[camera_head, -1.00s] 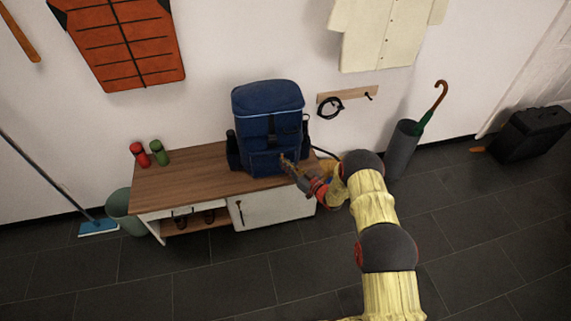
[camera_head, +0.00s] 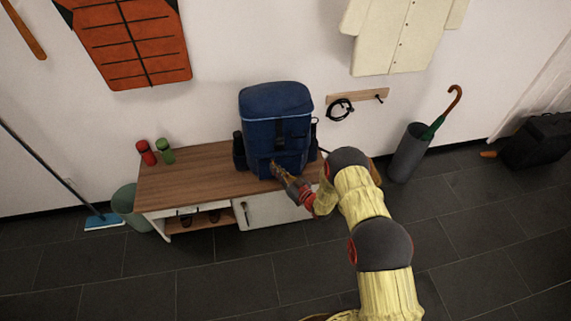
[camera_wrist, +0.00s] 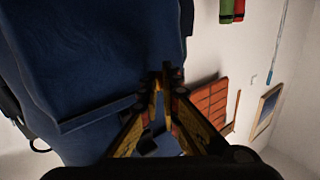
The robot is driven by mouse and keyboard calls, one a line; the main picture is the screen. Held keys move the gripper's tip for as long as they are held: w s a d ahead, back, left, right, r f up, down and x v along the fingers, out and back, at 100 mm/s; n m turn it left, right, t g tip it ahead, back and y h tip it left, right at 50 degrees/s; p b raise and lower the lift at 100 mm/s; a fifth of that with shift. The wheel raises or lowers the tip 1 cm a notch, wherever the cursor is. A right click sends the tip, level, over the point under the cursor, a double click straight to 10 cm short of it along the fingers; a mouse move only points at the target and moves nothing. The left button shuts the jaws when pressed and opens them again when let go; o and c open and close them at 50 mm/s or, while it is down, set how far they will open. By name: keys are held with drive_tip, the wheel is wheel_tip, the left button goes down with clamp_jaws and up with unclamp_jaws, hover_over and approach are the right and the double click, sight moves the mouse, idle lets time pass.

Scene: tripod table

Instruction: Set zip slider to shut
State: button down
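The blue backpack (camera_head: 275,105) stands upright on the wooden bench top. It fills the left of the wrist view (camera_wrist: 90,55), where a straight seam or flap edge (camera_wrist: 95,115) runs toward my fingertips. My gripper (camera_head: 275,166) is at the lower front of the backpack, in front of its pocket. In the wrist view, my gripper's two yellow-and-black fingers (camera_wrist: 165,82) converge with their tips close together. Something small and dark shows at the tips. I cannot make out the zip slider, nor whether the fingers hold it.
The bench (camera_head: 185,178) has clear top to the left of the backpack. An umbrella stand (camera_head: 408,153) is to the right.

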sight(264, 170)
drive_tip(key=a, duration=0.2)
drive_tip(key=s+a, duration=0.1)
drive_tip(key=a, duration=0.2)
drive_tip(key=shift+b, duration=0.3)
drive_tip(key=c, duration=2)
unclamp_jaws()
drive_tip(key=shift+s, duration=0.1)
drive_tip(key=v, duration=1.2)
drive_tip(key=shift+f, duration=0.15)
